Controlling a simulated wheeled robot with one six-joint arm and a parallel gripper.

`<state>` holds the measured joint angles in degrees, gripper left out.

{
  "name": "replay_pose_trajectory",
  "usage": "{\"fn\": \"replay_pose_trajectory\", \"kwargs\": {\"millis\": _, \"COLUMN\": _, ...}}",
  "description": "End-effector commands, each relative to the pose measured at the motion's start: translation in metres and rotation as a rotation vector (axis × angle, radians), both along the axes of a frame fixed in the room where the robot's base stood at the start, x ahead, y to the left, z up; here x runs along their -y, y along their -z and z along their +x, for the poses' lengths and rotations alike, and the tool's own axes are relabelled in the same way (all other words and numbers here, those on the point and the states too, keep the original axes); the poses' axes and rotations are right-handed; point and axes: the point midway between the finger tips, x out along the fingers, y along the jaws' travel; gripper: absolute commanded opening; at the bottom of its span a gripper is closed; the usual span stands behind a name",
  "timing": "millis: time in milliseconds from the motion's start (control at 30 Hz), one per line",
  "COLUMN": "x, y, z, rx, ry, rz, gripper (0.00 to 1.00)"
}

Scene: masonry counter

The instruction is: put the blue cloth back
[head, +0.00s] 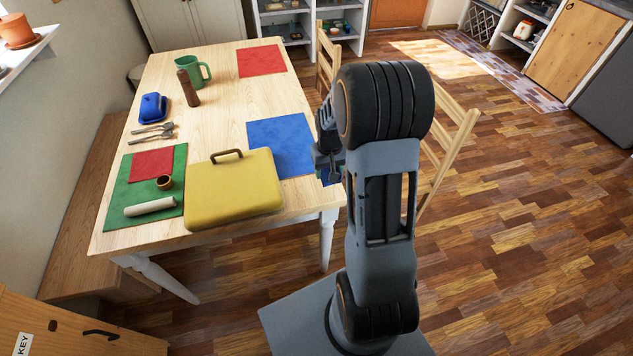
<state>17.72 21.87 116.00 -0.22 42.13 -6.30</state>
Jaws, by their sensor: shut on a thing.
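My gripper (327,158) is at the table's right edge, partly behind my own arm. It is shut on a blue cloth (327,178), of which only a small patch shows below the jaws, near the table edge. The rest of this cloth is hidden. A larger blue mat (278,143) lies flat on the table just left of my gripper. Whether the held cloth touches the table or the mat, I cannot tell.
A yellow case (232,190) lies at the table's front. A green mat (115,212) bears a red cloth (150,163), brown cup and pale roll. A green mug (193,70), brown bottle and red mat (262,61) are farther back. Chairs (450,140) stand right.

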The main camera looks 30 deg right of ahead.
Motion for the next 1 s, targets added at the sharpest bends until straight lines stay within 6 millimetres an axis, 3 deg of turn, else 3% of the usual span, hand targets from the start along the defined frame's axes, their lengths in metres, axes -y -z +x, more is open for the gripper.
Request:
{"fn": "replay_pose_trajectory", "kwargs": {"millis": 200, "x": -0.018, "y": 0.027, "z": 0.012, "rx": -0.002, "ry": 0.001, "rz": 0.0, "gripper": 0.32}}
{"fn": "replay_pose_trajectory", "kwargs": {"millis": 467, "x": -0.027, "y": 0.04, "z": 0.017, "rx": -0.002, "ry": 0.002, "rz": 0.0, "gripper": 0.32}}
{"fn": "replay_pose_trajectory", "kwargs": {"millis": 700, "x": -0.029, "y": 0.07, "z": 0.019, "rx": -0.002, "ry": 0.004, "rz": 0.0, "gripper": 0.32}}
{"fn": "replay_pose_trajectory", "kwargs": {"millis": 1000, "x": -0.029, "y": 0.075, "z": 0.019, "rx": 0.001, "ry": 0.004, "rz": 0.0, "gripper": 0.32}}
